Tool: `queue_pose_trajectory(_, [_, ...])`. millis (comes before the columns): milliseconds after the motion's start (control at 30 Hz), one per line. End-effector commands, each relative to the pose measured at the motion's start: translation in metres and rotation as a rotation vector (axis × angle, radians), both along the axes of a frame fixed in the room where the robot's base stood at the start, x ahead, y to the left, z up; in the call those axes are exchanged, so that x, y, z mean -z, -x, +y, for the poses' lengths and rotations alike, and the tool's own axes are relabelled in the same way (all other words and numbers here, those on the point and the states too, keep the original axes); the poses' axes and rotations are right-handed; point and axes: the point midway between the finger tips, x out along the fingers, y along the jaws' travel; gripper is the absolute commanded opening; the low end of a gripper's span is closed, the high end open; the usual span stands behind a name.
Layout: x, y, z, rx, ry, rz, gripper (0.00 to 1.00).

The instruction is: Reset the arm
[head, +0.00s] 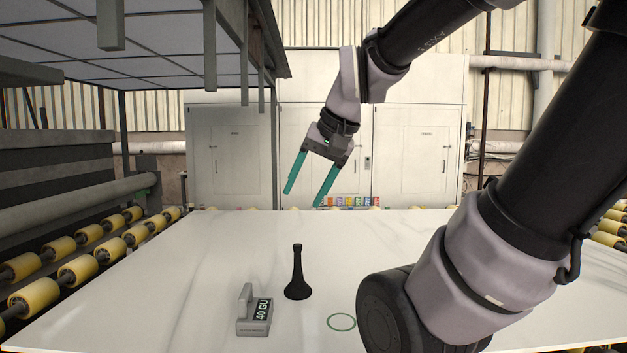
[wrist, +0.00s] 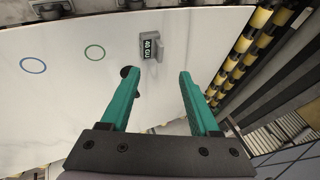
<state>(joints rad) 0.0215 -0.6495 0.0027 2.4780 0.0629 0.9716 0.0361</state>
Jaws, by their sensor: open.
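My gripper (head: 304,198) is raised above the far part of the white stone slab (head: 400,240), with its two green fingers spread apart and pointing down. Nothing is between the fingers in the head view. In the wrist view my gripper (wrist: 158,88) is also open. A black flared piece with a narrow neck (head: 297,280) stands upright on the slab, nearer the camera than the gripper. In the wrist view it is mostly hidden behind the left finger. A grey block with a handle and a "40 GU" display (head: 255,315) sits on the slab left of it.
A green ring (head: 341,322) is marked on the slab; a blue ring (wrist: 33,65) shows in the wrist view. Yellow rollers (head: 78,270) line the left side. A dark frame with a panelled canopy (head: 150,50) overhangs the left. Small coloured blocks (head: 352,201) lie at the far edge.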

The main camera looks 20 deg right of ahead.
Motion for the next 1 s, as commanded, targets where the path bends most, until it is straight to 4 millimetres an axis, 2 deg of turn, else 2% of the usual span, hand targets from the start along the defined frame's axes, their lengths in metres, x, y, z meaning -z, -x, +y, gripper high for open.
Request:
queue_pose_trajectory(100, [-0.013, 0.008, -0.007, -0.048, 0.075, -0.095, 0.62])
queue_pose_trajectory(200, [-0.017, 0.011, -0.010, -0.066, 0.106, -0.128, 0.62])
queue_pose_trajectory(1000, [-0.017, 0.011, -0.010, -0.068, 0.109, -0.132, 0.62])
